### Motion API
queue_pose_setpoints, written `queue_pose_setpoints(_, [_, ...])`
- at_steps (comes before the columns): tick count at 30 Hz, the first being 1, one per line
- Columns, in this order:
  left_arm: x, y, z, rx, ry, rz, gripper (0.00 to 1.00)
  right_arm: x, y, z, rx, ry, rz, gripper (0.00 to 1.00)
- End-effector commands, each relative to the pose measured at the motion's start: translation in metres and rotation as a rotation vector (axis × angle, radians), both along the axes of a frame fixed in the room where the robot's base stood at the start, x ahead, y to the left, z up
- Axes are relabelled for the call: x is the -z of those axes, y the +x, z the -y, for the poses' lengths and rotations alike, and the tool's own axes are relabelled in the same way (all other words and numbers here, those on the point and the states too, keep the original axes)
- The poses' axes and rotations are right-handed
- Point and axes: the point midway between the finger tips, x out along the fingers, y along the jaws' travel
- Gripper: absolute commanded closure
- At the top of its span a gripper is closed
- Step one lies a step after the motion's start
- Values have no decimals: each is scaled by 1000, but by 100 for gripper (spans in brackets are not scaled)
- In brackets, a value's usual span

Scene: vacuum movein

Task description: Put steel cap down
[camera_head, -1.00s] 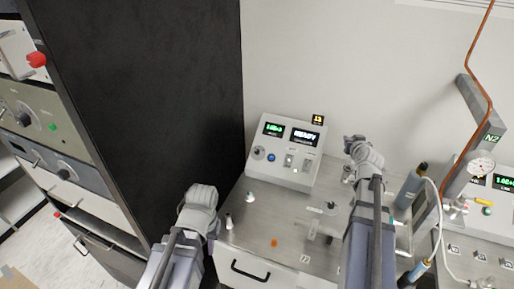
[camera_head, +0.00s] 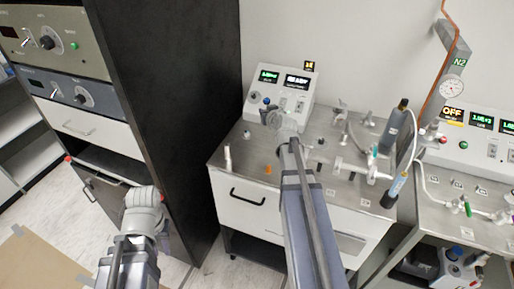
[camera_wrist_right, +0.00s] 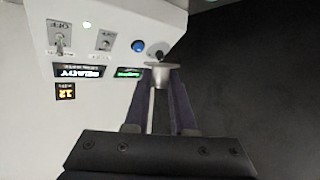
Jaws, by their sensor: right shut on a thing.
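My right gripper (camera_head: 272,116) is above the steel bench, in front of the control box. In the right wrist view its two dark fingers (camera_wrist_right: 160,80) are shut on a small grey metal piece with a wide flange, which looks like the steel cap (camera_wrist_right: 161,66). In the head view the gripper and wrist hide the cap. My left gripper (camera_head: 143,196) is low at the left, in front of the dark cabinet and away from the bench. Its fingers cannot be made out.
The control box (camera_head: 280,90) with lit displays stands at the back of the bench (camera_head: 222,152). A small white bottle (camera_head: 228,157) stands near the left edge, and an orange spot (camera_head: 268,170) is at the front. Metal fittings and tubing (camera_head: 372,150) crowd the right side.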

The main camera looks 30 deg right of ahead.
Motion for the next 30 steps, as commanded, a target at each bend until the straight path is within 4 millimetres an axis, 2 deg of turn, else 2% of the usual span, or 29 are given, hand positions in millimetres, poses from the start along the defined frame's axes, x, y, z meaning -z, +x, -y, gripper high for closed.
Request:
queue_pose_setpoints(7, [11, 0, 0, 0, 0, 0, 73, 11, 0, 0, 0, 0, 0, 100])
queue_pose_setpoints(18, [63, 0, 0, 0, 0, 0, 73, 63, 0, 0, 0, 0, 0, 100])
queue_pose_setpoints(25, [64, 0, 0, 0, 0, 0, 73, 64, 0, 0, 0, 0, 0, 100])
queue_pose_setpoints(30, [80, 0, 0, 0, 0, 0, 73, 80, 0, 0, 0, 0, 0, 100])
